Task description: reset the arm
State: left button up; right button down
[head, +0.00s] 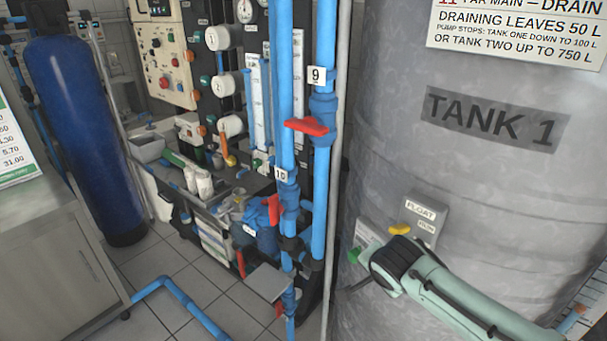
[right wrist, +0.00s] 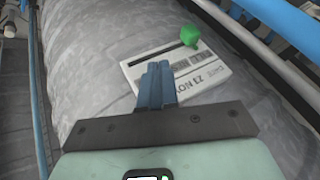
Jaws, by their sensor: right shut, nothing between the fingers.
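My right arm comes in from the lower right in the head view, in front of the grey tank marked TANK 1 (head: 440,165). Its gripper is mostly hidden behind my wrist in the head view. In the right wrist view the two blue fingers of my right gripper (right wrist: 156,84) are together with nothing between them. They point toward a light labelled plate (right wrist: 205,92) with a green knob (right wrist: 190,36) on the tank wall. A gap between fingers and plate cannot be judged. My left gripper is not in view.
A box marked FLOAT with a yellow knob (head: 400,229) sits on the tank just above my wrist. Blue vertical pipes with a red valve handle (head: 306,127) stand left of the tank. A blue cylinder (head: 85,140) stands far left. Tiled floor (head: 150,270) shows between.

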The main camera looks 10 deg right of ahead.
jog(key=s+a+f+n+g+y+p, duration=0.1)
jog(key=s+a+f+n+g+p, duration=0.15)
jog(key=f, duration=0.65)
jog(key=s+a+f+n+g+y+p, duration=0.1)
jog(key=s+a+f+n+y, duration=0.15)
jog(key=f, duration=0.65)
jog(key=s+a+f+n+g+p, duration=0.2)
jog(key=s+a+f, duration=0.15)
jog(key=f, duration=0.65)
jog(key=s+a+f+g+y+p, duration=0.1)
jog(key=s+f, duration=0.4)
jog(key=s, duration=0.5)
jog(key=s+a+f+n+g+y+p, duration=0.1)
jog(key=s+a+f+p, duration=0.1)
jog(key=s+f, duration=0.4)
jog(key=s+p, duration=0.1)
jog(key=s, duration=0.4)
jog(key=shift+s+n, duration=0.25)
jog(key=shift+n, duration=0.05)
jog(key=shift+r+g, duration=0.1)
jog(key=shift+g, duration=0.15)
